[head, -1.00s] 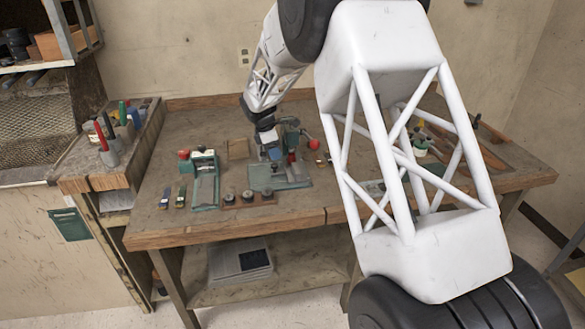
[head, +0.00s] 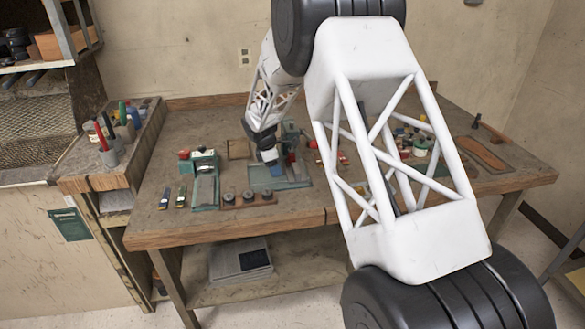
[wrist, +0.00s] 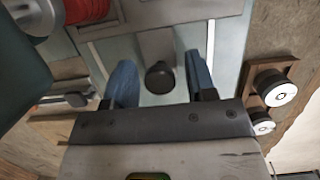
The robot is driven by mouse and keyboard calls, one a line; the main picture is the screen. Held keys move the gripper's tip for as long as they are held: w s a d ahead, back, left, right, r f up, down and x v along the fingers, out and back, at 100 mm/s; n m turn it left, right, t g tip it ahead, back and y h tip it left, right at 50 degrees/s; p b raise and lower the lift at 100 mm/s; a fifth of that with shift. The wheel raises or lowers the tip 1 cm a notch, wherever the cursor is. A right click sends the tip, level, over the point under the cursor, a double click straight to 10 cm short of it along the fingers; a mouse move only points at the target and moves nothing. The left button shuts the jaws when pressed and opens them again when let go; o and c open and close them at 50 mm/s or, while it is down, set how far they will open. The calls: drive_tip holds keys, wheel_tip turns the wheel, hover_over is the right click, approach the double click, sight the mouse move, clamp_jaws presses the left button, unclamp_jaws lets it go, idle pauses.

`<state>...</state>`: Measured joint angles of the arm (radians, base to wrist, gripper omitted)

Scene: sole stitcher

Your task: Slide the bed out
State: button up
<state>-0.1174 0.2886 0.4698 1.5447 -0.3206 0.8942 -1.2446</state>
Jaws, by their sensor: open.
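The sole stitcher (head: 290,133) stands on the bench, partly hidden by my arm. What looks like its bed is a grey-green plate with pale rails (wrist: 211,42); the plate also shows in the head view (head: 262,183). A dark round knob (wrist: 160,77) sits at the end of a grey bar (wrist: 157,44) over the plate. My gripper (wrist: 159,64) is open, its two blue fingers on either side of the knob with gaps on both sides. It also shows in the head view (head: 271,160), low over the plate.
A wooden rack with dark round pieces (head: 249,198) lies in front of the plate. A teal device (head: 205,165) stands to the left. A red ribbed cylinder (wrist: 86,10) is close by at the wrist view's upper left. The bench's front right is mostly clear.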

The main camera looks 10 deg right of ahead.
drive_tip(key=c, duration=0.5)
